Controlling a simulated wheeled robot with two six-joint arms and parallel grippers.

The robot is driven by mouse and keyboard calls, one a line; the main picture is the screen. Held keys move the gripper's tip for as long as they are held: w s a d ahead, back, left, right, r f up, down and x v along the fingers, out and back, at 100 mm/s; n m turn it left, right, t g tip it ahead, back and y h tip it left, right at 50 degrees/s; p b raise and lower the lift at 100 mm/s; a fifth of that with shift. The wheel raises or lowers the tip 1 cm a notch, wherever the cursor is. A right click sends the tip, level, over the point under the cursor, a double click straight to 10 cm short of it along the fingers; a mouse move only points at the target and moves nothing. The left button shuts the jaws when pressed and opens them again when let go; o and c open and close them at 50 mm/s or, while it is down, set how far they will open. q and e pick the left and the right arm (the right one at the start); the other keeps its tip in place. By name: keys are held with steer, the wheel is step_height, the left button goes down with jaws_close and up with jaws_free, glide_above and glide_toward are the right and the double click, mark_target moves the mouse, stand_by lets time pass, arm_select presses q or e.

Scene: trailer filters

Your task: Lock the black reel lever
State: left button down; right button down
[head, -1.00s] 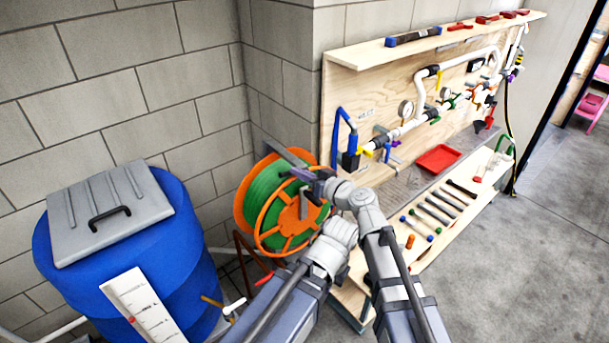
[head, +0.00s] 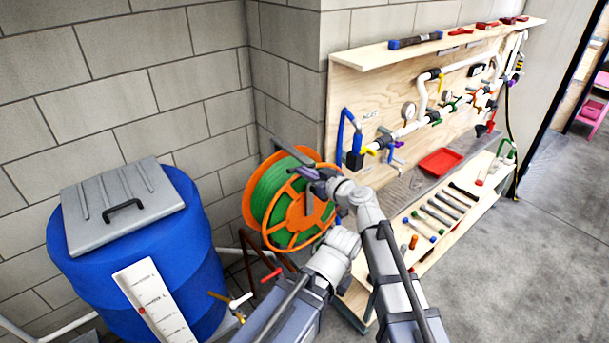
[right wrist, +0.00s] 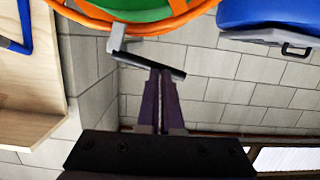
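The hose reel (head: 288,241) has orange rims and green hose and stands against the block wall. My right gripper (head: 312,176) is in front of the reel's upper right side, at the end of a grey arm. In the right wrist view its two dark purple fingers (right wrist: 160,74) lie almost together, with nothing seen between them. A dark bar-shaped lever (right wrist: 150,65) on a grey bracket crosses just beyond the fingertips, below the orange rim. I cannot tell whether the tips touch it. The lever is not clear in the head view. My left gripper is not in view.
A blue barrel (head: 190,270) with a grey lid stands left of the reel. A wooden board (head: 375,85) with pipes and gauges rises at the right, above a wooden bench holding tools and a red tray (head: 440,161). Open floor lies at the far right.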

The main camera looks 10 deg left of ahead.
steer(key=shift+a+f, duration=0.1)
steer(key=shift+f, duration=0.15)
stand_by(0.3)
steer(key=shift+s, duration=0.1)
